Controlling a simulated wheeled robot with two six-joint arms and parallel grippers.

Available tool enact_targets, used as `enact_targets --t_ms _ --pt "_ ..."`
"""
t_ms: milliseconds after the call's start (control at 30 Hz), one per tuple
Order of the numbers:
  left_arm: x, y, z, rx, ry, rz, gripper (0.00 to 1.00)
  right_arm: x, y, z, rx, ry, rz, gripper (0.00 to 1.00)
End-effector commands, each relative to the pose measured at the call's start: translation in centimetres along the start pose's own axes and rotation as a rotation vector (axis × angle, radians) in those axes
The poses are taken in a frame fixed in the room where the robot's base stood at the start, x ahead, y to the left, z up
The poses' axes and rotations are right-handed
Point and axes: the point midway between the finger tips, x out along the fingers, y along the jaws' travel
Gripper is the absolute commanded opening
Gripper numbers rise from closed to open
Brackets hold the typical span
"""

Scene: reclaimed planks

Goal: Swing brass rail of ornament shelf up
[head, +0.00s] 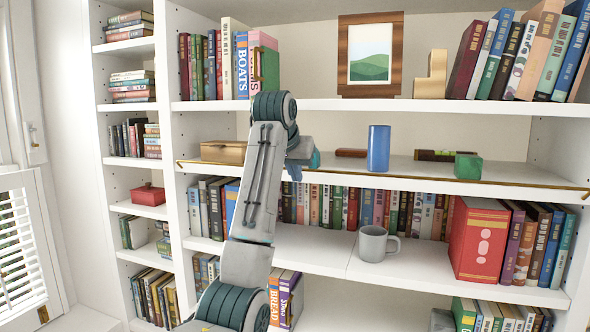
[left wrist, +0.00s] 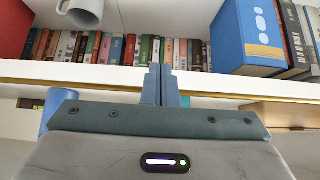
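The brass rail (head: 440,178) runs along the front edge of the ornament shelf (head: 330,161), low and level with the board. In the left wrist view, which looks upside down, the rail (left wrist: 230,95) crosses behind my fingers. My left gripper (head: 296,171) is in front of the shelf edge, left of the blue cylinder. In the left wrist view its two fingers (left wrist: 161,85) are side by side, nearly touching, with nothing seen between them. They overlap the rail and shelf edge; I cannot tell whether they touch. My right gripper is not in view.
On the ornament shelf are a wooden box (head: 223,151), a blue cylinder (head: 378,149), a green block (head: 467,166) and a reddish-brown block (head: 351,152). Below stand a grey mug (head: 377,244) and a large red book (head: 480,240). A framed picture (head: 369,55) stands above.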

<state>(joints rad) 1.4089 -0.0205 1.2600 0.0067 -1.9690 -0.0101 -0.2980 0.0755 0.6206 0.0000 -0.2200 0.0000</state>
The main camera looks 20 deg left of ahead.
Motion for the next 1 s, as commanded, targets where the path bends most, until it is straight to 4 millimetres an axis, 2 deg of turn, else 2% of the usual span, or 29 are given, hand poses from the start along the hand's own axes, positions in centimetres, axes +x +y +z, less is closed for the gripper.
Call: enact_targets --t_ms 1000 --pt "0.9 0.0 -1.2 0.000 0.000 0.000 0.00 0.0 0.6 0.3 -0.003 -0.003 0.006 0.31"
